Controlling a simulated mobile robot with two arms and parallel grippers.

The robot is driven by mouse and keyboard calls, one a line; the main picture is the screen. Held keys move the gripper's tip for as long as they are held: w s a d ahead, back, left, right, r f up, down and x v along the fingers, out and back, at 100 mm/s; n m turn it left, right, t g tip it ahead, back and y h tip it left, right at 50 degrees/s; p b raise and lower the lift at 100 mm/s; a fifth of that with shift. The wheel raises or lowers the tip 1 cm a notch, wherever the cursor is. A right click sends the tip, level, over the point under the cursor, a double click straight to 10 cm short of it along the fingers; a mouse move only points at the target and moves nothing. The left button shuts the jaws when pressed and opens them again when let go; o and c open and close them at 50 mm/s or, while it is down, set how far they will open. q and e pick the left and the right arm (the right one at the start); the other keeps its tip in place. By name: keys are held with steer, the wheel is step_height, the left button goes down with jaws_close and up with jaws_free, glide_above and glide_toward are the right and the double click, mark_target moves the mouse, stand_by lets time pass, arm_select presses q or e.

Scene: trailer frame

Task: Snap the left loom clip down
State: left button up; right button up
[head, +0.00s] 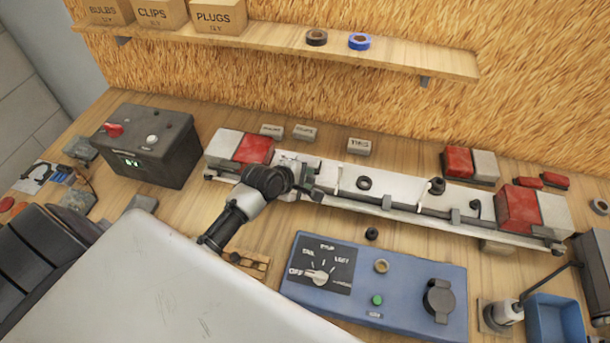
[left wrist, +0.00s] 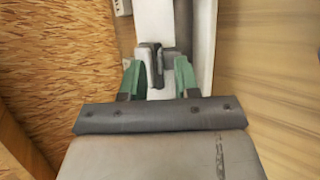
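The pale trailer frame bar (head: 345,182) runs across the bench, with a dark cable loom (head: 415,208) along its front. The left loom clip is a small dark clip (left wrist: 155,62) on the white bar in the left wrist view. My left gripper (head: 306,180) is at the bar's left part. In the left wrist view its two green fingers (left wrist: 158,78) stand apart, one on each side of the clip, with nothing visibly gripped. I cannot tell whether they touch it. My right gripper is not in view.
Red and grey lamp blocks stand at the bar's left end (head: 254,149) and right end (head: 517,209). A blue switch panel (head: 410,300) lies in front, a dark battery box (head: 150,145) at left. A shelf (head: 290,40) runs along the back; a blue bin (head: 553,318) is at right.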

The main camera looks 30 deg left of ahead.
arm_select(q)
steer(key=shift+w+d+f, duration=0.1)
steer(key=shift+w+f, duration=0.05)
jaws_close()
steer(key=shift+f, duration=0.1)
steer(key=shift+s+d+f+t+b, duration=0.1)
steer(key=shift+s+f+t+b, duration=0.4)
steer(key=shift+t+b, duration=0.3)
steer(key=f+t+b, duration=0.1)
steer(key=t+b, duration=0.1)
steer(key=b, duration=0.1)
steer(key=s+f+m+t+b, duration=0.1)
steer(key=t+b, duration=0.1)
steer(key=b, duration=0.2)
steer(key=s+f+m+t+b, duration=0.1)
steer(key=b, duration=0.3)
steer(key=shift+s+d+t, duration=0.15)
steer(key=shift+d+t, duration=0.15)
steer(key=shift+t, duration=0.1)
steer(key=shift+s+m+t+b, duration=0.1)
steer(key=shift+m+t+b, duration=0.2)
steer(key=shift+t+b, duration=0.35)
